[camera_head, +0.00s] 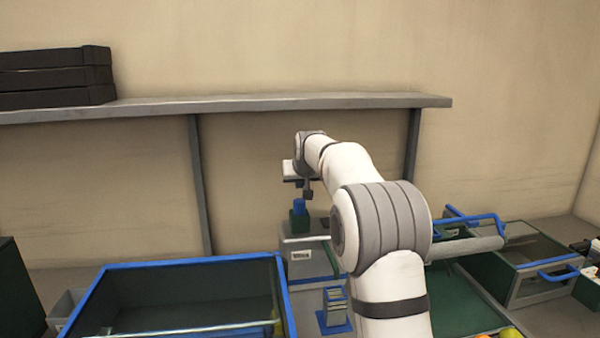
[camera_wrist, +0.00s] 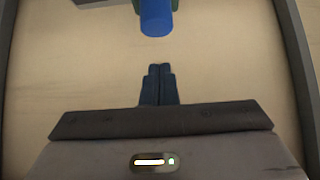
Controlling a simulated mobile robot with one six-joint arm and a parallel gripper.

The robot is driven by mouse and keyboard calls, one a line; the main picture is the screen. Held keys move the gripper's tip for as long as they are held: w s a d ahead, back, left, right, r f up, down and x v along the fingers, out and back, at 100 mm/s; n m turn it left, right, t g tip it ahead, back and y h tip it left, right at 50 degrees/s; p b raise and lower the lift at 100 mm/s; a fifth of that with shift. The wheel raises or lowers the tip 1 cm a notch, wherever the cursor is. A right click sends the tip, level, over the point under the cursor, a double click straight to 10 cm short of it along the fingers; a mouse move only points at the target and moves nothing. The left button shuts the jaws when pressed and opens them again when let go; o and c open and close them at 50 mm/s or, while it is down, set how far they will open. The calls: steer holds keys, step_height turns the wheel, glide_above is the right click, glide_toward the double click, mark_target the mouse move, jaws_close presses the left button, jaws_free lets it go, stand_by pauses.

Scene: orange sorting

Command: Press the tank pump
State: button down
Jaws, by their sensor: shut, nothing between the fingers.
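The tank (camera_head: 299,268) is a grey box with a small white label, standing against the back wall. On top of it is the pump, a blue knob (camera_head: 299,205) on a dark green base (camera_head: 299,222). The knob also shows at the top edge of the wrist view (camera_wrist: 156,20), partly cut off. My gripper (camera_head: 308,194) is close above the knob in the head view. In the wrist view its fingers (camera_wrist: 157,68) are together and empty, with a visible gap between their tips and the knob.
A grey shelf (camera_head: 250,104) runs along the wall above, with black trays (camera_head: 55,78) at its left. A large blue-rimmed bin (camera_head: 185,262) stands at front left. A blue holder (camera_head: 334,310) is in front of the tank. A blue-handled drawer (camera_head: 535,262) is at right.

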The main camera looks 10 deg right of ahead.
mark_target(300, 205)
steer(key=shift+s+f, duration=0.15)
steer(key=shift+f, duration=1.6)
step_height(300, 205, down, 4)
steer(key=b, duration=0.2)
steer(key=shift+r+b, duration=0.15)
steer(key=shift+b, duration=0.15)
steer(key=shift+s, duration=0.1)
